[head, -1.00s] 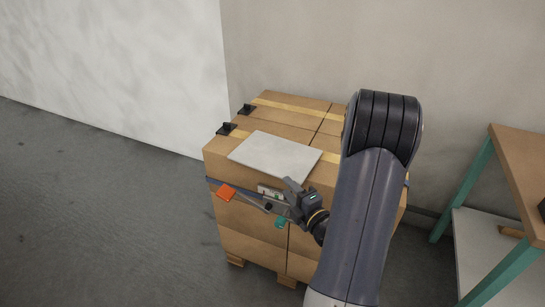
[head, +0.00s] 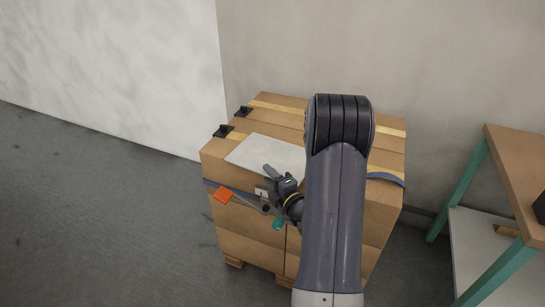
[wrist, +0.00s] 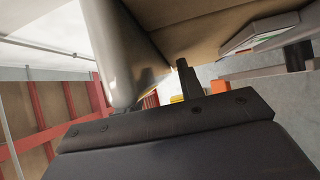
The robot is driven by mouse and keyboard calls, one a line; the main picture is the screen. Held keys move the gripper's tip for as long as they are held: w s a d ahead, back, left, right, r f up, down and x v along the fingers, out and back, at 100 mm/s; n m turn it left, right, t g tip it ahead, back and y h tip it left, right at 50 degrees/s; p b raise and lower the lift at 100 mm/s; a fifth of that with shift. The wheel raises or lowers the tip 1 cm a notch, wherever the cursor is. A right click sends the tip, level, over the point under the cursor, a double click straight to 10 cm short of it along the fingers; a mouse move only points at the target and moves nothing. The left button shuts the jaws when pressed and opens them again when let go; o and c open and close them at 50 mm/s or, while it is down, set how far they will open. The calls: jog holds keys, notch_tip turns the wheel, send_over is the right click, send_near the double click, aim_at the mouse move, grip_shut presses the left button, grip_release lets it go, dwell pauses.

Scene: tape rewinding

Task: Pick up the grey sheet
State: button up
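The grey sheet (head: 258,150) lies flat on top of a stack of cardboard boxes (head: 232,215). Its right part is hidden behind my arm. My gripper (head: 268,179) is at the sheet's front edge, with a dark finger showing over that edge. I cannot tell whether it touches the sheet. In the wrist view a dark finger (wrist: 187,82) stands up beyond the gripper body, and a large pale grey shape fills the upper left. How far apart the fingers are is unclear.
Black clips (head: 223,131) sit at the boxes' left edge. A blue strap (head: 386,179) shows on the right. A teal-legged table (head: 515,175) stands at right; the floor at left is clear.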

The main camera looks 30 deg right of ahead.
grip_shut()
dwell(0.4)
